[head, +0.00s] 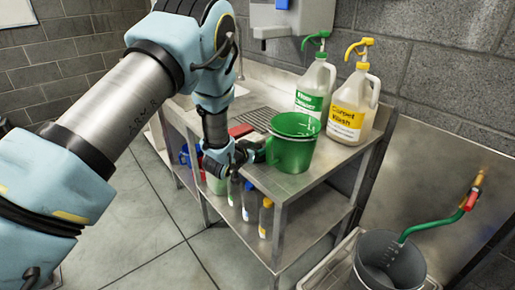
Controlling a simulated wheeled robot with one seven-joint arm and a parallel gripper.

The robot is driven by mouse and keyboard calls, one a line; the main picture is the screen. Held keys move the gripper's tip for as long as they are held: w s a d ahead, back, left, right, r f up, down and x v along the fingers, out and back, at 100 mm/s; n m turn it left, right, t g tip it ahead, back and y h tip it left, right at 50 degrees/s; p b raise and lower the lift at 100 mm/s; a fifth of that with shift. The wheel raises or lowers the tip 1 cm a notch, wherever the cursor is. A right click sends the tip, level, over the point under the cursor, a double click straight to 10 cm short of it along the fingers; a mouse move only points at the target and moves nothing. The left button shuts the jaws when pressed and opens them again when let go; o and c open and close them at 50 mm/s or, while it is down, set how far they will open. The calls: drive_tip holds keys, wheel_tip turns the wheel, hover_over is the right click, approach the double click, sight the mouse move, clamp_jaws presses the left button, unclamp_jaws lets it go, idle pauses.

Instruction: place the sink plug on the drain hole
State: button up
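My gripper (246,154) is low over the front edge of the steel sink table (292,186), just left of a green bucket (291,150). It is small and dark in this view, and I cannot tell whether its fingers are open, shut or holding something. I cannot make out the sink plug. Part of a pale sink basin (241,91) shows behind my arm at the back left of the table. The drain hole cannot be made out, and my arm covers much of that area.
Two spray jugs, one green-labelled (314,88) and one yellow-labelled (350,108), stand behind the bucket. A red object (240,130) lies near my wrist. Several bottles stand on the lower shelf (300,235). A grey bucket (388,262) with a green hose (432,226) is at right.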

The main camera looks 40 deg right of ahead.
drive_tip(key=shift+r, duration=0.15)
drive_tip(key=shift+b+v, duration=2.3)
drive_tip(key=shift+v, duration=3.7)
